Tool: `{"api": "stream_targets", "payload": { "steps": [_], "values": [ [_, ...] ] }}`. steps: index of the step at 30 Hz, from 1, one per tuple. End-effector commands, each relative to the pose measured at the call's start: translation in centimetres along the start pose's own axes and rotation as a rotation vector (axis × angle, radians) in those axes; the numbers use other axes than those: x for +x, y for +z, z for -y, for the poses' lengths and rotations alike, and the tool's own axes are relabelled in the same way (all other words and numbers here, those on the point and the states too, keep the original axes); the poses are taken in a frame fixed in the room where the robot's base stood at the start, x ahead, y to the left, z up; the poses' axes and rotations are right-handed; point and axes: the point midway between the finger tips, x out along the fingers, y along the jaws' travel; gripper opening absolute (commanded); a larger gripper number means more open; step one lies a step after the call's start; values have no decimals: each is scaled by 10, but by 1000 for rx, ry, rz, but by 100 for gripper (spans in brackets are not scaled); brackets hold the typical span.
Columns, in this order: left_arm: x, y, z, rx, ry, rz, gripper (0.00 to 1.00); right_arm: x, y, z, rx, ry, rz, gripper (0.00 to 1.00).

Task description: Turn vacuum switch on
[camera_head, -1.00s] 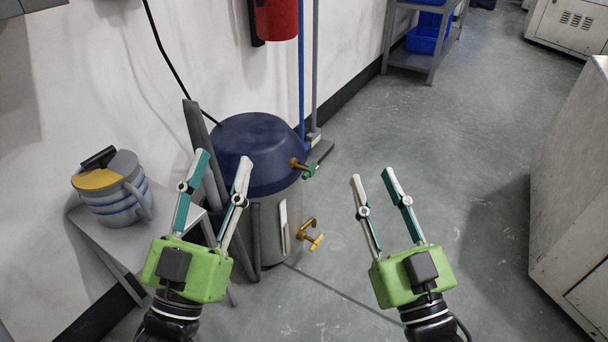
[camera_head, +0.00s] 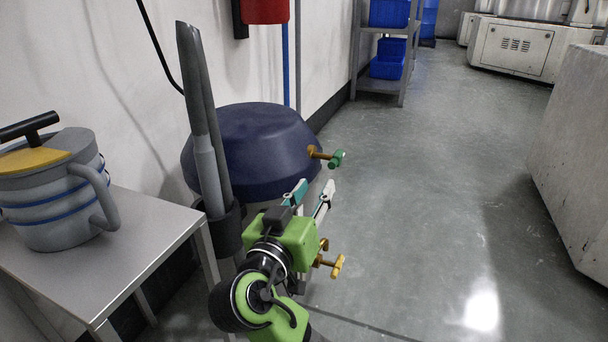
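A grey metal drum with a dark blue domed lid (camera_head: 260,140) stands against the wall, left of centre. A brass valve with a green handle (camera_head: 337,160) sticks out from the lid's right side. A lower yellow-handled tap (camera_head: 336,266) shows near the drum's base. I cannot make out a vacuum switch. My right gripper (camera_head: 318,185) is in front of the drum, below the green valve. Its two fingers are apart with nothing seen between them. It hides much of the drum's grey body. My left gripper is not in view.
A grey jug-like container (camera_head: 52,190) with a yellow top piece stands on a small metal table (camera_head: 130,225) at the left. Grey tubes (camera_head: 203,130) rise beside the drum. A shelf with blue bins (camera_head: 388,60) stands behind. The floor at right is clear up to a pale cabinet (camera_head: 572,150).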

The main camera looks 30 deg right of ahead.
Motion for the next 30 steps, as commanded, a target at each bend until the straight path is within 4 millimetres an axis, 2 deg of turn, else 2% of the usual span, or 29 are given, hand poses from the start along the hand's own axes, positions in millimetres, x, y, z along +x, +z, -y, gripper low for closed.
{"api": "stream_targets", "payload": {
  "steps": [5, 15, 21, 25, 30],
  "values": [
    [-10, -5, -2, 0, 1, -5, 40, 17, 2, -2, 4, 13, -1, 30],
    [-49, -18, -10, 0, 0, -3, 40, 88, 5, -3, 4, 13, -1, 30],
    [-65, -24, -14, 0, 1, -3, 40, 121, 4, -3, 2, 11, 0, 30],
    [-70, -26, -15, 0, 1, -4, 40, 132, 2, -3, 2, 9, 1, 30],
    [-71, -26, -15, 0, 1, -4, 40, 138, 1, -3, 2, 8, 3, 30]
  ]
}}
